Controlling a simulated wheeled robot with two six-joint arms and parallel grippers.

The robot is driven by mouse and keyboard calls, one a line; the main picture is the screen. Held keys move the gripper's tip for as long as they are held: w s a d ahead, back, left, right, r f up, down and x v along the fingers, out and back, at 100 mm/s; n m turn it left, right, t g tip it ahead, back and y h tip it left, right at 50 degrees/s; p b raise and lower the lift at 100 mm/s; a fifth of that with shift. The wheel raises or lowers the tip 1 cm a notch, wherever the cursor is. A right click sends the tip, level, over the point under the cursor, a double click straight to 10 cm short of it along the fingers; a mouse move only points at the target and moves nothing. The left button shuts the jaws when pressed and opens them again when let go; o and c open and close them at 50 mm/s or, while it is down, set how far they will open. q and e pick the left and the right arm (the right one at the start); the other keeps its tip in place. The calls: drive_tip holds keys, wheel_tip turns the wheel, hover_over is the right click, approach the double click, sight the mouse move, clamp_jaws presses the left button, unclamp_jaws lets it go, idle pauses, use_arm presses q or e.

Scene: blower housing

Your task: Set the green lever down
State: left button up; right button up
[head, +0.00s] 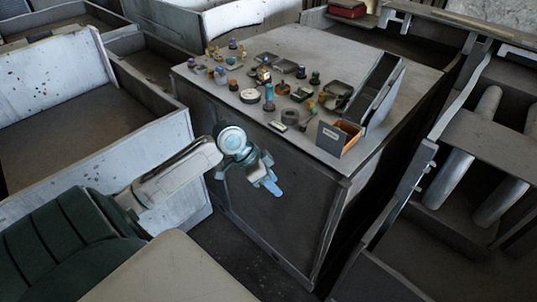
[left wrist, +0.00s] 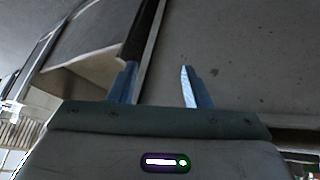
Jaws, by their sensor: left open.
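My left gripper (head: 271,187) hangs in front of the near side of the grey cabinet (head: 270,205), below its top edge. In the left wrist view its two blue fingers (left wrist: 158,82) stand apart with nothing between them. I cannot make out a green lever for certain. My right gripper does not show.
Several small parts crowd the cabinet top, among them a blue-topped cylinder (head: 269,97) and a dark ring (head: 290,117). The top's back right is clear. Grey crates (head: 150,150) flank the left.

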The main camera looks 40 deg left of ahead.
use_arm(q)
drive_tip(key=shift+s+d+f, duration=0.5)
drive_tip(key=shift+s+f, duration=0.2)
drive_tip(key=shift+f, duration=0.05)
drive_tip(key=shift+s+d+f, duration=0.5)
drive_tip(key=shift+s+f, duration=0.15)
drive_tip(key=shift+f, duration=0.1)
